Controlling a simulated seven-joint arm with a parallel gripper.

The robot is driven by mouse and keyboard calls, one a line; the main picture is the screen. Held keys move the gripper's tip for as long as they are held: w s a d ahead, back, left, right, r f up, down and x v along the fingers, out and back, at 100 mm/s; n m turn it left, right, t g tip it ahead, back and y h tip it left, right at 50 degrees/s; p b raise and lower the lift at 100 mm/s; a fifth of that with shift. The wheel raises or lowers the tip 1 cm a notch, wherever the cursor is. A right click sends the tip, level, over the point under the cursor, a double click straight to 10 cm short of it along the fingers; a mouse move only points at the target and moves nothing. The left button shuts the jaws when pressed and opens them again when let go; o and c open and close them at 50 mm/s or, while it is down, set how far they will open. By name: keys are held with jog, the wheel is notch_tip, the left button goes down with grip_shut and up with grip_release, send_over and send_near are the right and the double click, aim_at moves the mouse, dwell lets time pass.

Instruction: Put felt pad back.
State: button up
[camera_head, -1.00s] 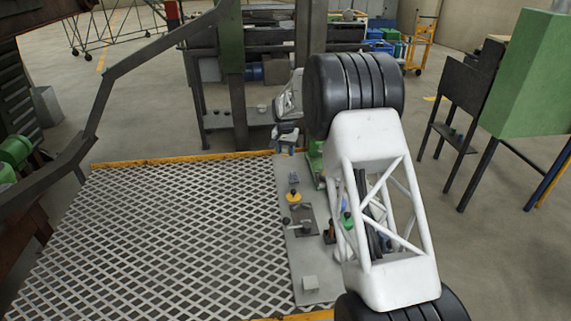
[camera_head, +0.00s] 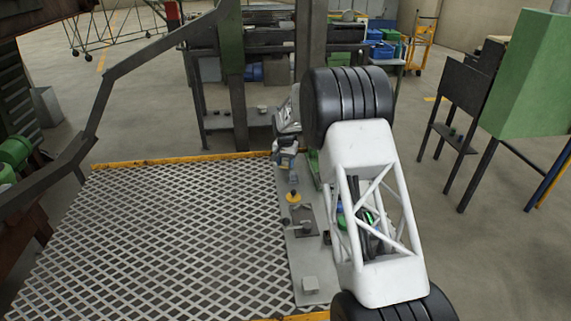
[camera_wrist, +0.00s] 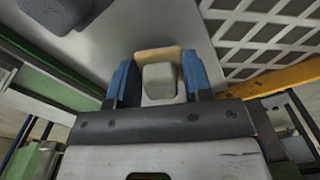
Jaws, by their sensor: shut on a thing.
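In the wrist view, a pale grey-white block with a tan layer at its far edge, which looks like the felt pad (camera_wrist: 160,82), sits between the two blue fingers of my gripper (camera_wrist: 159,72). The fingers are shut on its sides. A smooth grey surface lies behind it; I cannot tell whether the pad touches that surface. In the head view, my gripper (camera_head: 286,153) is small, at the far end of the narrow grey plate (camera_head: 318,270), and the pad cannot be made out there.
White mesh flooring (camera_head: 180,230) with yellow edging lies to the left. A dark textured thing (camera_wrist: 62,12) shows at the wrist view's upper left.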

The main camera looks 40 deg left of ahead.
aim_at(286, 160)
jog(key=shift+f, duration=0.25)
jog(key=shift+f, duration=0.15)
jog(key=o, duration=0.8)
jog(key=shift+o, duration=0.2)
notch_tip(286, 160, up, 12)
dwell(0.5)
dwell(0.4)
jog(key=shift+d, duration=0.1)
dwell(0.3)
